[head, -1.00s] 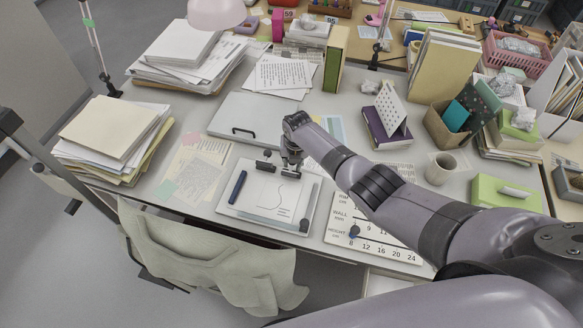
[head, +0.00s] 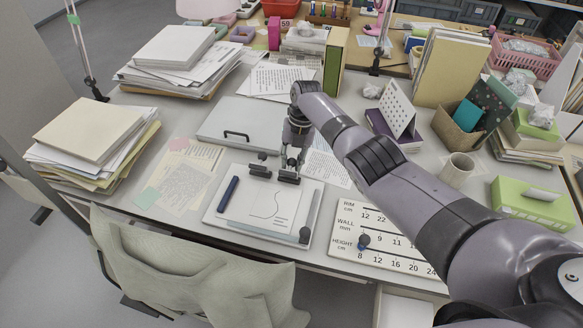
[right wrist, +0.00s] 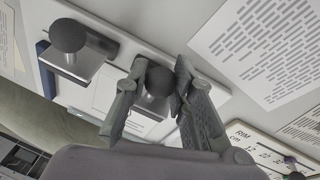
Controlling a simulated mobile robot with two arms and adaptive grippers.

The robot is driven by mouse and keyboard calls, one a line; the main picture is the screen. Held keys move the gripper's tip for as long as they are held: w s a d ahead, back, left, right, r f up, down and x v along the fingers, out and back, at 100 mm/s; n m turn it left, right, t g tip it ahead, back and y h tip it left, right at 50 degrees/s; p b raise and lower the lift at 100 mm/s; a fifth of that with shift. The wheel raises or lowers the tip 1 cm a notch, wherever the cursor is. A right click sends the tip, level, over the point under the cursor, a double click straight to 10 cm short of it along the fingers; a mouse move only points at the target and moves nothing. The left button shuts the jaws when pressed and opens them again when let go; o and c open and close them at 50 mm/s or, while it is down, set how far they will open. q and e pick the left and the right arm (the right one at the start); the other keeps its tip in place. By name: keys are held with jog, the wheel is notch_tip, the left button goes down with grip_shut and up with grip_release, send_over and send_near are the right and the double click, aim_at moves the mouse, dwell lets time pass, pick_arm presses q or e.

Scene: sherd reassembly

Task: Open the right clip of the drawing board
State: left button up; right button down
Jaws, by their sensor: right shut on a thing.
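The white drawing board (head: 222,220) lies on the desk with a sheet (head: 262,208) bearing a curved line. At its far edge are two dark clips with round knobs, the left clip (head: 260,170) and the right clip (head: 289,179). My right gripper (head: 291,162) is at the right clip, pointing down. In the right wrist view, the fingers of my right gripper (right wrist: 160,70) are shut on the knob of the right clip (right wrist: 158,82), one on each side. The left clip (right wrist: 70,45) stands free beside it. Whether the right clip's jaw is raised is unclear. My left gripper is out of view.
A dark blue pen (head: 228,193) lies on the board. A closed grey case (head: 240,122) lies behind it and a printed number chart (head: 395,245) to its right. Paper stacks (head: 95,140) stand at the left. A mug (head: 457,170) stands farther right.

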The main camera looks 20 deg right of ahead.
jog(key=shift+f, duration=0.1)
dwell(0.3)
jog(key=c, duration=1.3)
grip_release()
jog(key=shift+c, duration=0.2)
jog(key=shift+r, duration=0.2)
jog(key=v, duration=1.1)
jog(key=shift+r, duration=0.3)
jog(key=shift+w+d, duration=0.1)
